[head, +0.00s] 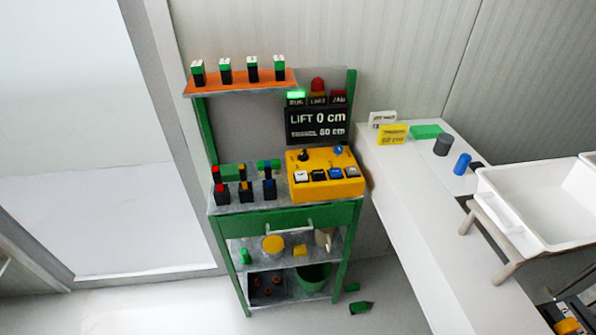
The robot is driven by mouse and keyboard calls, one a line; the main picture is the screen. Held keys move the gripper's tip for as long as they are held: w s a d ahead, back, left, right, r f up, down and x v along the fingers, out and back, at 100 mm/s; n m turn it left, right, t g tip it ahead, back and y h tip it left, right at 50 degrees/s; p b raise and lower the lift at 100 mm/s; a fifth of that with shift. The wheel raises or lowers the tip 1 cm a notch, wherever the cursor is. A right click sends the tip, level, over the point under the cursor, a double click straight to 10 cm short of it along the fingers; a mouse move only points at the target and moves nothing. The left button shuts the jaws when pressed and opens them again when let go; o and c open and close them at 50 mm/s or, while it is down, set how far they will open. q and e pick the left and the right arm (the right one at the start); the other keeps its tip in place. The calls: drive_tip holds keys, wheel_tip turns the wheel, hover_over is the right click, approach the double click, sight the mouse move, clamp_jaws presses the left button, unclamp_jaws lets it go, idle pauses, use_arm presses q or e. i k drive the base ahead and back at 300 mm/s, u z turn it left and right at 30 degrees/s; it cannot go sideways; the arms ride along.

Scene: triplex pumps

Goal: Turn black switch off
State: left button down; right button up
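A yellow control box (327,188) sits on the right of the green workbench top. A small black switch (303,155) stands at the back left of this box. Its exact position, on or off, is too small to tell. A blue knob (338,150) is at the box's back right. A row of small buttons (318,175) runs along its front, with white, dark and blue caps. Neither of my grippers can be made out in the head view, and nothing touches the box.
Behind the box, a black display (316,124) reads "LIFT 0 cm", under a lit green RUN lamp (296,96). Switch-like blocks (245,192) stand left of the box. A white table (410,200) with a white tub (535,205) is at right. Green pieces (360,307) lie on the floor.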

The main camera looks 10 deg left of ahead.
sight(303, 158)
drive_tip(key=z, duration=2.25)
drive_tip(key=k, duration=0.45)
drive_tip(key=u, duration=0.9)
